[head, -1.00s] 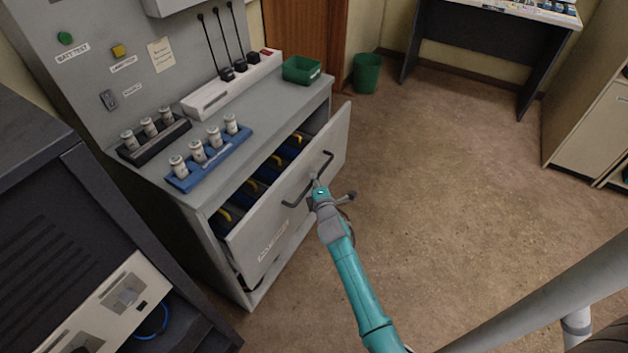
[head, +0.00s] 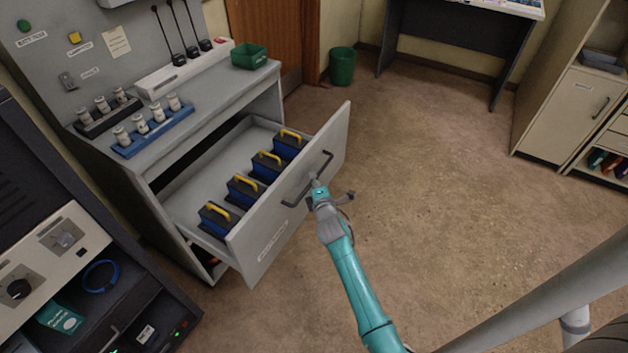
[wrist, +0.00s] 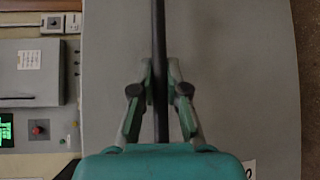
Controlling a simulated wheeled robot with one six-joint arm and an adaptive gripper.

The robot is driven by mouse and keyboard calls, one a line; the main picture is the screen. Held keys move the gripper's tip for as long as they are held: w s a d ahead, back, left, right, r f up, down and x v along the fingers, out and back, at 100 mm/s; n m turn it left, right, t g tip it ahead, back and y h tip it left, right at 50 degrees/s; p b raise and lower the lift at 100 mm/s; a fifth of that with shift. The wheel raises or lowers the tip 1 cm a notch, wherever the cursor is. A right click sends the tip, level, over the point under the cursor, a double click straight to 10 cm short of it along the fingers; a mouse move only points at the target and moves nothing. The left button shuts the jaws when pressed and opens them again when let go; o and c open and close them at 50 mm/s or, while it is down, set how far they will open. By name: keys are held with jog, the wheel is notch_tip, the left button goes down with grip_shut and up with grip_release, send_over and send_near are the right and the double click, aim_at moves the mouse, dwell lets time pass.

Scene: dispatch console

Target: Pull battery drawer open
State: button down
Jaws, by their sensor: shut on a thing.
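The battery drawer (head: 296,204) is pulled well out of the grey cabinet. Inside it stand several dark blue batteries (head: 245,190) with yellow handles, in a row behind the front panel. My gripper (head: 316,184) is at the dark bar handle (head: 322,166) on the drawer's front. In the wrist view my gripper (wrist: 160,92) has its two fingers on either side of the handle bar (wrist: 159,40), shut on it. The pale drawer front (wrist: 235,70) fills much of that view behind the bar.
On the cabinet top (head: 215,98) are a blue rack (head: 153,134) with white cylinders, a black rack, a white charger strip and a green tray (head: 248,56). A dark console (head: 60,250) stands at the left. Brown floor (head: 430,200) is clear to the right.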

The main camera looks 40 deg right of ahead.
jog(key=shift+s+d+f, duration=0.1)
jog(key=shift+s, duration=0.25)
jog(key=c, duration=1.2)
grip_release()
jog(key=v, duration=1.2)
